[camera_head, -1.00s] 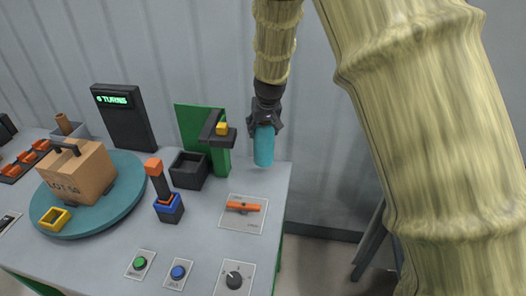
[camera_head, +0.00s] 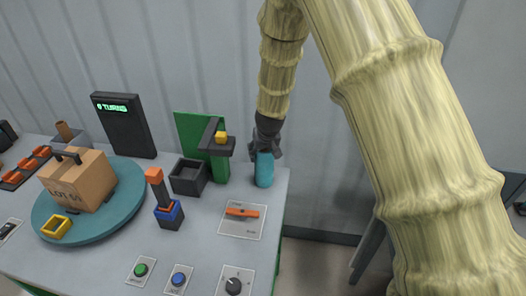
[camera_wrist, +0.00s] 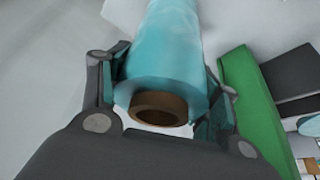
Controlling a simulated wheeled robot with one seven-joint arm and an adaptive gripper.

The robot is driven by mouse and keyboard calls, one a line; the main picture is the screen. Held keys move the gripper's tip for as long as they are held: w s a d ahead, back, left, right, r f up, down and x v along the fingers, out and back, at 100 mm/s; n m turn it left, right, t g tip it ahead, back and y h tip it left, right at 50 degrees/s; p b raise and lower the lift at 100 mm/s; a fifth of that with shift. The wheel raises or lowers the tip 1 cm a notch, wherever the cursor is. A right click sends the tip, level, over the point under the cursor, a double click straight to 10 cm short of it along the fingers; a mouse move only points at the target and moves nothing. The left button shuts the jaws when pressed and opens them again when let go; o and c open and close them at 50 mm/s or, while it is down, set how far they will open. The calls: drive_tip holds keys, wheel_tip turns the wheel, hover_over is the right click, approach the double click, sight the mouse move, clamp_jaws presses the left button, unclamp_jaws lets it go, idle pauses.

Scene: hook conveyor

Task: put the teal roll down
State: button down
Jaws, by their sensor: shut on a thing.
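The teal roll (camera_head: 264,171) is upright near the table's back right corner, right of the green stand. My gripper (camera_head: 264,152) is above it and shut on its upper end. In the wrist view the teal roll (camera_wrist: 172,55) lies between the two fingers of my gripper (camera_wrist: 168,100), with its brown hollow core facing the camera. The roll's lower end is at or very near the table top; I cannot tell whether it touches.
A green stand (camera_head: 221,165) with a dark arm and yellow block is just left of the roll. An orange handle (camera_head: 242,212) on a plate lies in front. A teal turntable (camera_head: 120,215) bears a cardboard box (camera_head: 80,182). A dark open bin (camera_head: 188,178) stands mid-table.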

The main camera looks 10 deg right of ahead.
drive_tip(key=shift+c, duration=1.8)
unclamp_jaws()
drive_tip(key=shift+f, duration=0.1)
drive_tip(key=shift+r, duration=0.25)
drive_tip(key=b+v, duration=0.3)
drive_tip(key=v, duration=0.8)
drive_tip(key=shift+s+r, duration=0.25)
drive_tip(key=shift+r, duration=0.1)
